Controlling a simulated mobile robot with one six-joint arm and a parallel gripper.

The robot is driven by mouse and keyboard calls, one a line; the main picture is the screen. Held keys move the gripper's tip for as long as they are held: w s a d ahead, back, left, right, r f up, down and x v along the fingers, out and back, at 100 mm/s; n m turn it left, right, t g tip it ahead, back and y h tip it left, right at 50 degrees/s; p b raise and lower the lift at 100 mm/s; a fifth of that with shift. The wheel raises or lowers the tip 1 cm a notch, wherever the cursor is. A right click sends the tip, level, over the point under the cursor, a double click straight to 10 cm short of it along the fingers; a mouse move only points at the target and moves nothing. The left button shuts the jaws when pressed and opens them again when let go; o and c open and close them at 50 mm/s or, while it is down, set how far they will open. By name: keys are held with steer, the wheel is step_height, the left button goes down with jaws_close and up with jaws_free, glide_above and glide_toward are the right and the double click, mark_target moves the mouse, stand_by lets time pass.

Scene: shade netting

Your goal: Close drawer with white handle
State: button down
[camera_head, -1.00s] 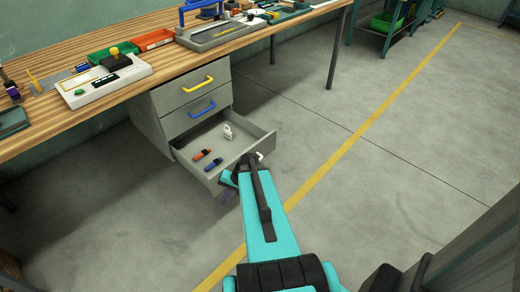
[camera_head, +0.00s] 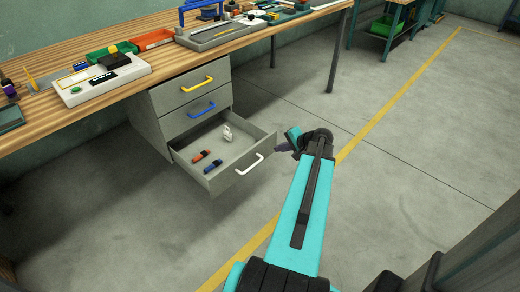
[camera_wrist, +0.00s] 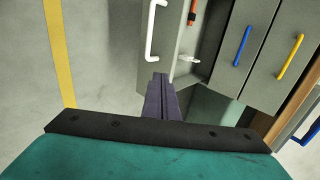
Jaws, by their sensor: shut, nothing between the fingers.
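The bottom drawer (camera_head: 188,154) of the grey cabinet is pulled out. Its white handle (camera_head: 249,164) is on the front panel, and it also shows in the wrist view (camera_wrist: 153,30). Inside the drawer lie an orange-and-dark item (camera_head: 200,156), a blue-and-dark item (camera_head: 213,166) and a white item (camera_head: 227,132). My gripper (camera_head: 279,147) is just right of the drawer's front corner. In the wrist view my gripper (camera_wrist: 160,78) has its dark fingers together with nothing between them, near one end of the drawer front. Contact with the drawer cannot be told.
Above are two shut drawers with a yellow handle (camera_head: 197,84) and a blue handle (camera_head: 202,110). The wooden workbench (camera_head: 60,120) carries trays and tools. A bench leg (camera_head: 340,50) stands at right. The floor in front is clear, with a yellow line (camera_head: 375,120).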

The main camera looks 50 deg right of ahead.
steer(key=shift+d, duration=0.1)
stand_by(0.3)
glide_toward(256, 148)
step_height(256, 148, down, 4)
steer(key=w, duration=0.3)
steer(key=shift+d+r, duration=0.1)
steer(key=shift+r, duration=0.05)
steer(key=shift+w, duration=0.55)
